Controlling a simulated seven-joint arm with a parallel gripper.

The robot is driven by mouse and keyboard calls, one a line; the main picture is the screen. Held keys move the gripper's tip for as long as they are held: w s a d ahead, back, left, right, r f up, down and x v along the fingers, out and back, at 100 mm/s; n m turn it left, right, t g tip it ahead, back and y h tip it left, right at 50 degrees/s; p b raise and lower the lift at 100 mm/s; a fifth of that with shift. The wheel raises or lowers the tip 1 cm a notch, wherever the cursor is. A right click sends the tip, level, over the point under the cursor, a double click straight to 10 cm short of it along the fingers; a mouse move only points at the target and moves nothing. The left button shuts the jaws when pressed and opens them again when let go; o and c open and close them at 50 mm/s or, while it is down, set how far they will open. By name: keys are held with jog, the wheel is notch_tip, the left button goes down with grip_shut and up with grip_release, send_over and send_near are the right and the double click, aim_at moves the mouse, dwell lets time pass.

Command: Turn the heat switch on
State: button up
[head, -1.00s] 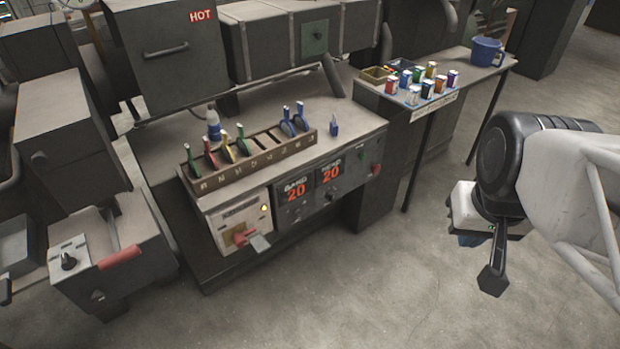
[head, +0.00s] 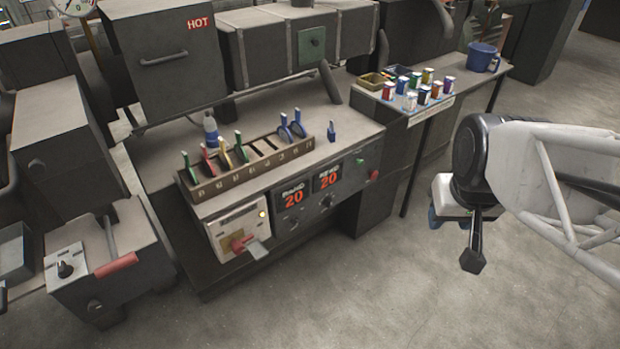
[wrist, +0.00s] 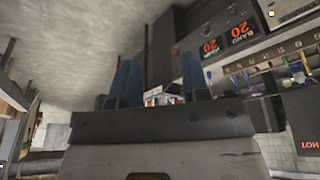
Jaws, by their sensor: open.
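No label I can read marks the heat switch. The machine's front has a pale switch panel (head: 238,229) with a red lever (head: 242,243) and a lit yellow lamp (head: 262,214). To its right, a dark control panel (head: 325,204) carries two red "20" displays, small knobs, a green button (head: 360,161) and a red button (head: 374,176). My gripper (wrist: 159,80) is open and empty, its blue fingers apart in the wrist view. In the head view it is right of the machine, clear of both panels, its fingers partly hidden.
A slotted rack (head: 250,165) of coloured-handled tools stands on the machine top beside a bottle (head: 211,129). A side table holds several small cans (head: 411,101) and a blue mug (head: 483,57). A unit with a black knob (head: 65,269) stands left. The floor in front is clear.

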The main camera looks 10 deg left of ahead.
jog(key=w+a+f+n+t+y, duration=0.1)
jog(key=w+a+f+n+t, duration=0.15)
jog(key=w+a+f, duration=0.4)
jog(key=w+a+f+n+t, duration=0.1)
jog(key=w+a+f+n, duration=0.2)
jog(key=w+f, duration=0.65)
jog(key=w+a+f+n+t+y, duration=0.15)
jog(key=w+a+f, duration=0.35)
jog(key=w, duration=0.7)
jog(key=n+t+y, duration=0.4)
jog(key=n+y, duration=0.1)
jog(key=n, duration=0.2)
send_near(298, 224)
jog(key=shift+x, duration=0.8)
jog(key=shift+s+a, duration=0.1)
jog(key=shift+a, duration=0.05)
jog(key=shift+x, duration=3.9)
jog(key=shift+r, duration=0.1)
jog(key=c, duration=0.6)
